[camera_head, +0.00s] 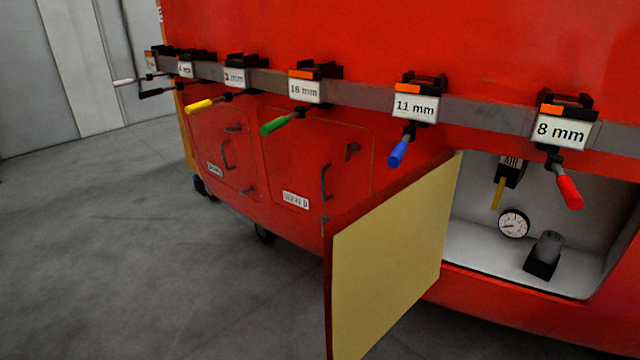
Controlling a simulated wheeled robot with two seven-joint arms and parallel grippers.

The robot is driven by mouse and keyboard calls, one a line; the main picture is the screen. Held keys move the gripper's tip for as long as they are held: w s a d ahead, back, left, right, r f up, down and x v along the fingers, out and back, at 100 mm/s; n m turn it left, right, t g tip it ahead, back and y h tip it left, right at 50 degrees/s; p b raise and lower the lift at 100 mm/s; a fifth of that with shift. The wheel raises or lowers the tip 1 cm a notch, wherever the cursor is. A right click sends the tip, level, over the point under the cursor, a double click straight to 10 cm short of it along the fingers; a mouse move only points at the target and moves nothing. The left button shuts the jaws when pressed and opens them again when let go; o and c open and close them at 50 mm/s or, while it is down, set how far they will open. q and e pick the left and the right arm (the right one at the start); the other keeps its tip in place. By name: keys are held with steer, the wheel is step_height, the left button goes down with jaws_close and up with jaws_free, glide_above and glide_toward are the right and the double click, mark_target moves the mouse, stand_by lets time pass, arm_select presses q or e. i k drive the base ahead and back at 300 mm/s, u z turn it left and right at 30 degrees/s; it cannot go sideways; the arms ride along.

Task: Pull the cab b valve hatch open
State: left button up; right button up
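A hatch door (390,265) stands swung wide open on the red train body, its pale yellow inner face towards me. Behind it is a white-lined compartment (470,248). Inside are a fitting marked AIR (510,168) with a yellow lever (497,193), a round gauge (513,223) and a dark grey knob-like part (547,252). The open door's outer face and any label on it are hidden. Neither of my grippers is in view.
Two red hatches to the left look closed: a nearer one (345,150) with a blurred label and a farther one (205,135). A grey rail (460,112) carries several size-labelled tools with coloured handles. Grey floor (110,250) is clear at left.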

mark_target(309, 175)
steer(key=u, duration=0.4)
steer(key=k, duration=0.5)
steer(key=u, duration=1.2)
steer(key=i, duration=2.3)
steer(key=z, duration=1.05)
